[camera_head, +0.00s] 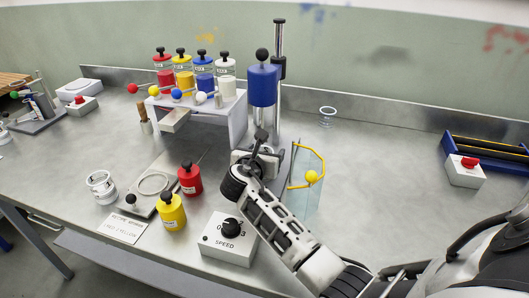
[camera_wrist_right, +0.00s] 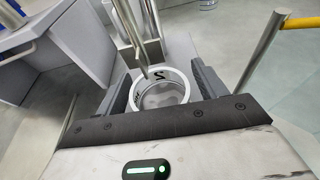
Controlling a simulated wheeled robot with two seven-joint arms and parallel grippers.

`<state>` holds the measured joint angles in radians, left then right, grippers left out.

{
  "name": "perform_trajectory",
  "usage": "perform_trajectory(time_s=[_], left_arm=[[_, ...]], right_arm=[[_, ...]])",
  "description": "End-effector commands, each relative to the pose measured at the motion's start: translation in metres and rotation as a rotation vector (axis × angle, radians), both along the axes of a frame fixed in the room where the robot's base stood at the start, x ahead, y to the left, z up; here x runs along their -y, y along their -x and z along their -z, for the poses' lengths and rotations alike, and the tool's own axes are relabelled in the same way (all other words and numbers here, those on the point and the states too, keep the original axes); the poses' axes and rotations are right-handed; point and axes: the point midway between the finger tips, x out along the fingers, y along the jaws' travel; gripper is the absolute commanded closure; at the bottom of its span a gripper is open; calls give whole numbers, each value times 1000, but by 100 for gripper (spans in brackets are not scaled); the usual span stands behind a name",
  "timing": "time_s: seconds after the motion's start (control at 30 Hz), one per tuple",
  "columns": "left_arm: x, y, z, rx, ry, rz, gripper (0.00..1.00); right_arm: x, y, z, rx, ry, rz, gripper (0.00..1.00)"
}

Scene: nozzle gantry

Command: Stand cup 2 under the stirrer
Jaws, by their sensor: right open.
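Cup 2 (camera_wrist_right: 178,76) is a white-rimmed cup with a black "2" inside its rim, seen in the right wrist view. My right gripper (camera_wrist_right: 161,86) is open, with one dark jaw on each side of the cup. The metal stirrer rod (camera_wrist_right: 134,38) comes down over the cup; whether its tip is inside the cup I cannot tell. In the head view the stirrer (camera_head: 263,86) is a blue motor on a post, and my right gripper (camera_head: 260,150) is below it. The gripper hides the cup there. My left gripper is not in view.
A clear guard with a yellow frame (camera_head: 322,160) stands close right of my gripper. The speed box (camera_head: 225,243), red jar (camera_head: 190,180) and yellow jar (camera_head: 171,212) are in front. A dispenser rack (camera_head: 238,122) is left of the stirrer. The bench at right is mostly clear.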

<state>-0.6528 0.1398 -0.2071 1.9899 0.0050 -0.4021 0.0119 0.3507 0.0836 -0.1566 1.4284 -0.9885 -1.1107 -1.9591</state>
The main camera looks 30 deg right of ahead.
Motion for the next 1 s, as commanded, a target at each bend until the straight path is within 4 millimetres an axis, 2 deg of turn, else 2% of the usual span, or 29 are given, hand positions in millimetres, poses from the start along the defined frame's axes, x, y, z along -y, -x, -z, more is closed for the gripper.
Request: perform_trajectory(time_s=[0.17,0.4,0.6,0.73,1.0], left_arm=[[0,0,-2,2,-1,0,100],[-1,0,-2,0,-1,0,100],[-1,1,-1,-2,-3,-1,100],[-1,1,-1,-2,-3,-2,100],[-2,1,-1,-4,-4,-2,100]], right_arm=[[-18,14,-7,2,-2,-2,30],[-56,47,-22,2,-4,-2,30],[-79,67,-32,2,-2,0,30],[-86,73,-35,1,-1,1,30],[-87,75,-36,2,0,2,30]])
